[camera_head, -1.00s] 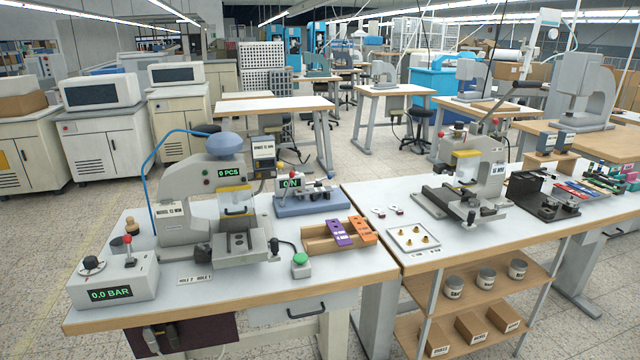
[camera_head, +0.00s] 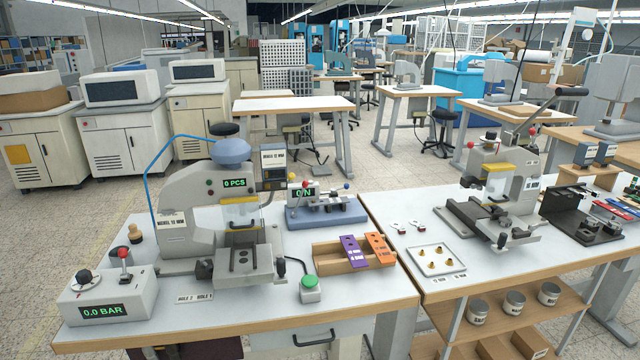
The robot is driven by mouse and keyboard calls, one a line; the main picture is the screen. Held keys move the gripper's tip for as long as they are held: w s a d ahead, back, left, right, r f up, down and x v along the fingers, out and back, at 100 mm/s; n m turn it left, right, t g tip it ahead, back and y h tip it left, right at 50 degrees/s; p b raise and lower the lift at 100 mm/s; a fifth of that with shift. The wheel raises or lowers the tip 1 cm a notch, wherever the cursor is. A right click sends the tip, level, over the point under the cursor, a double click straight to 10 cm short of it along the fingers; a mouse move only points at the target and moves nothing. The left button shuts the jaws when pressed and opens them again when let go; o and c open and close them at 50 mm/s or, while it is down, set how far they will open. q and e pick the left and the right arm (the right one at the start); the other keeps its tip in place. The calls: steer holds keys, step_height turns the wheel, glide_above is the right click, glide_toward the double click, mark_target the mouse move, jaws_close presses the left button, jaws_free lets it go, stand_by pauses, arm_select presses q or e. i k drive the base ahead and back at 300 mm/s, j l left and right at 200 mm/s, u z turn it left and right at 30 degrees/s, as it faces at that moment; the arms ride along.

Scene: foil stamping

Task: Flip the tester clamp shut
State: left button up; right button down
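The tester (camera_head: 330,214) is a blue-grey bench unit at the back of the left table, with a small display reading 0 N. Small yellow, red and blue knobs show on top of it, the blue knob (camera_head: 347,186) at its right end. Which knob belongs to the clamp, and whether the clamp is open or shut, is too small to tell. Neither of my grippers is in view.
A press (camera_head: 205,215) reading 0 PCS stands left of the tester. A wooden rack (camera_head: 325,264) with purple and orange pieces and a green button (camera_head: 310,282) are in front. A second press (camera_head: 490,195) stands on the right table. Bare tabletop (camera_head: 375,295) lies at front right.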

mark_target(346, 186)
steer(key=i+l+u, duration=0.7)
steer(key=i+l, duration=0.1)
